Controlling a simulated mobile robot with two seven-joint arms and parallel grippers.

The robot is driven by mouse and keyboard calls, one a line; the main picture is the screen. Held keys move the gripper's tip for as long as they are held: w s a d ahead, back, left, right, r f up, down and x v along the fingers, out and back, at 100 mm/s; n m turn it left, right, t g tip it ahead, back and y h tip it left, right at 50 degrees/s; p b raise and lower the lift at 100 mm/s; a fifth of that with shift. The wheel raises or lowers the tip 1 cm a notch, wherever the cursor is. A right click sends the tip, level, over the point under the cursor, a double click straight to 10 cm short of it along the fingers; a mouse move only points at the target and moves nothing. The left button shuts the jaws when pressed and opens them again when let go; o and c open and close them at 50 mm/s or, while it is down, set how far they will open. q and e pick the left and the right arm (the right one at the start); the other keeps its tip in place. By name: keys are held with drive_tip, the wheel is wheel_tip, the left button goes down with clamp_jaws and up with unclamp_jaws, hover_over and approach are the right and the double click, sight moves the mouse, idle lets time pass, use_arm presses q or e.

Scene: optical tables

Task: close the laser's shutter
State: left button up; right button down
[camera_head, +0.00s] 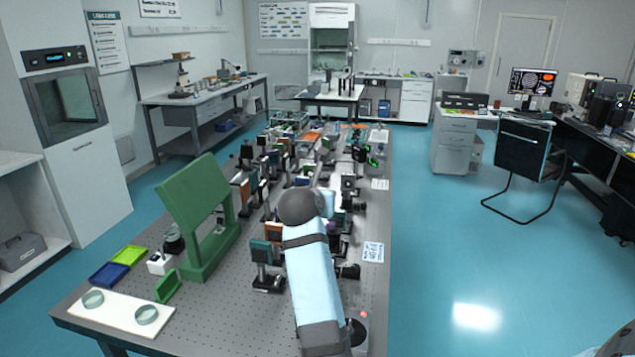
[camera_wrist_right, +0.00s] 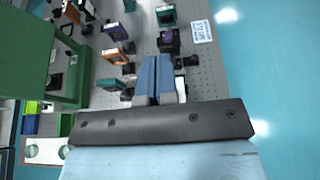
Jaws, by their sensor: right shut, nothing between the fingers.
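The optical table (camera_head: 240,310) runs away from me under many mounted optics. I cannot pick out the laser or its shutter with certainty in either view. My right arm reaches out over the table from the near right edge and covers part of the optics. My right gripper (camera_wrist_right: 156,60) shows in the right wrist view with its two blue-grey fingers together and nothing between them. Its tips are close to a dark mount with a purple face (camera_wrist_right: 166,39). I cannot tell whether they touch it. My left gripper is not in view.
A green panel on a stand (camera_head: 197,190) rises left of my right arm. Teal-faced (camera_head: 260,250) and orange-faced mounts (camera_wrist_right: 115,31) stand close by. A white board with round glass pieces (camera_head: 118,315) and blue (camera_head: 108,273) and yellow-green trays (camera_head: 129,255) lie at the near left.

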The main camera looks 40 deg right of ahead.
wheel_tip(320, 180, up, 5)
drive_tip(key=shift+r, duration=0.2)
drive_tip(key=shift+f, duration=0.1)
idle(0.5)
